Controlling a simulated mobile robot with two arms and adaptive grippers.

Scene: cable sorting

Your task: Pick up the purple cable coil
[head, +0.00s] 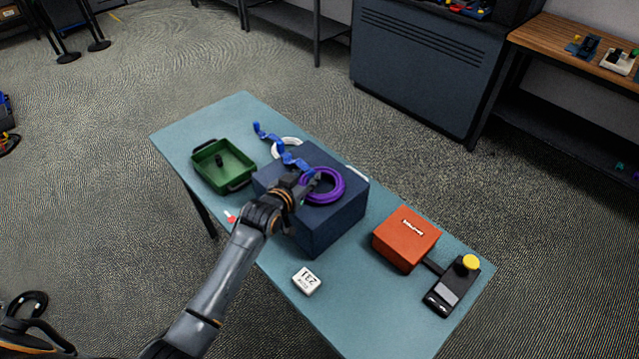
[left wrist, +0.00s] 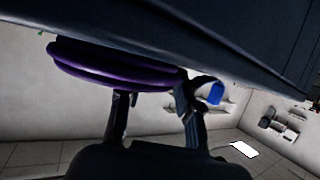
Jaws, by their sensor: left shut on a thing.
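The purple cable coil (head: 337,194) lies flat on top of the dark blue box (head: 335,225) on the table. My left gripper (head: 306,181) reaches in from the lower left and is shut on the near-left side of the coil. In the left wrist view the coil (left wrist: 115,68) shows by the gripper's fingers (left wrist: 157,108), close against a dark surface. The gripper hides part of the coil's left side. I cannot tell whether the coil is clear of the box. My right gripper is not in view.
A blue wavy piece (head: 284,156) and a white ring (head: 281,143) are behind the box. A green tray (head: 241,160) stands left. An orange box (head: 405,243), a black device with a yellow button (head: 470,262) and a white block (head: 307,281) are right and in front.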

